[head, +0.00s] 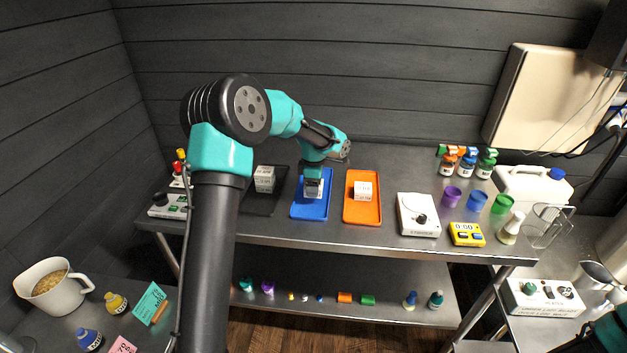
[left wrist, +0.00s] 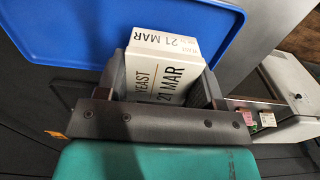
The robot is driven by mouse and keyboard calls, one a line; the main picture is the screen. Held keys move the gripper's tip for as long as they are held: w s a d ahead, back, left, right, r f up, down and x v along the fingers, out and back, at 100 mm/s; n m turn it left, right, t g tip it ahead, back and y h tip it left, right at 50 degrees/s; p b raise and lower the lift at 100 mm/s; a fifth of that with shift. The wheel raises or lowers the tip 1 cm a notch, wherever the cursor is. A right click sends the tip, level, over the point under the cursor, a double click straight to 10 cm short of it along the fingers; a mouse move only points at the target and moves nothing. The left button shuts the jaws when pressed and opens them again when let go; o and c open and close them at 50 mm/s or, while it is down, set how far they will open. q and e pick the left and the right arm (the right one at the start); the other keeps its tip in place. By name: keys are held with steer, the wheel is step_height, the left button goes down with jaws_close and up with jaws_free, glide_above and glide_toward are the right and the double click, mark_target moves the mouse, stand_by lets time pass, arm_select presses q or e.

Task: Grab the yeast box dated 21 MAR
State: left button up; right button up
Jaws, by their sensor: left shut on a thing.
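The yeast box dated 21 MAR (left wrist: 165,65) is white with dark print, and its date reads clearly in the left wrist view. In the head view the box (head: 313,187) shows small on the blue tray (head: 325,211). My left gripper (head: 313,178) points down over the blue tray and is shut on this box, with a finger on each side of it. The blue tray also shows in the left wrist view (left wrist: 60,25). I cannot tell whether the box still touches the tray. My right gripper is not in view.
A white box (head: 264,178) sits on the black tray (head: 262,204) to the left. Another white box (head: 362,190) sits on the orange tray (head: 362,214) to the right. A white device (head: 419,215) and a yellow timer (head: 467,234) stand further right.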

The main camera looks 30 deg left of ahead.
arm_select(q)
steer(key=s+d, duration=0.2)
steer(key=s, duration=0.1)
steer(key=s+d, duration=0.1)
steer(key=s, duration=0.2)
steer(key=s+d+r, duration=0.1)
steer(key=s+d, duration=0.1)
steer(key=s, duration=0.1)
steer(key=shift+s+d, duration=0.2)
steer(key=shift+d, duration=0.15)
steer(key=shift+a, duration=0.1)
